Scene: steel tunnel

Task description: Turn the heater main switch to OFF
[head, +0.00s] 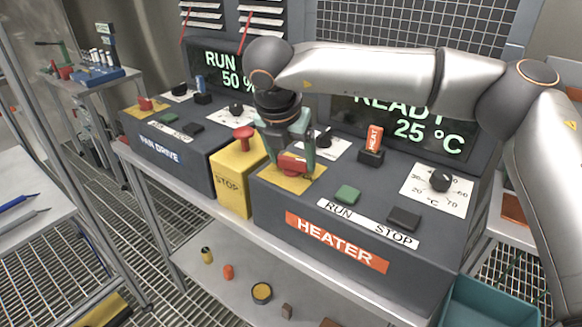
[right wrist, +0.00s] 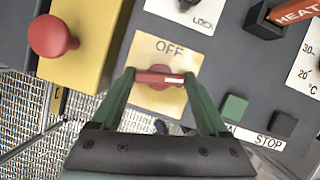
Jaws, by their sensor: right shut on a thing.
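The heater main switch is a red rotary handle (head: 291,164) on a yellow plate (head: 302,184) on top of the heater console (head: 280,208). In the right wrist view the handle (right wrist: 157,76) lies crosswise, with a white mark toward its right end. The word OFF is on the plate (right wrist: 143,52) beyond the handle; any other label is hidden. My right gripper (head: 293,167) reaches down from above. Its green fingers (right wrist: 160,84) stand at the two ends of the handle and are shut on it. My left gripper is out of view.
A red mushroom button (head: 243,137) on a yellow STOP box stands close left. A LOCK knob (head: 323,138), an orange HEAT lever (head: 374,140), green RUN (head: 347,194) and dark STOP (head: 404,219) buttons and a temperature dial (head: 440,180) are nearby. The display reads READY, 25 °C.

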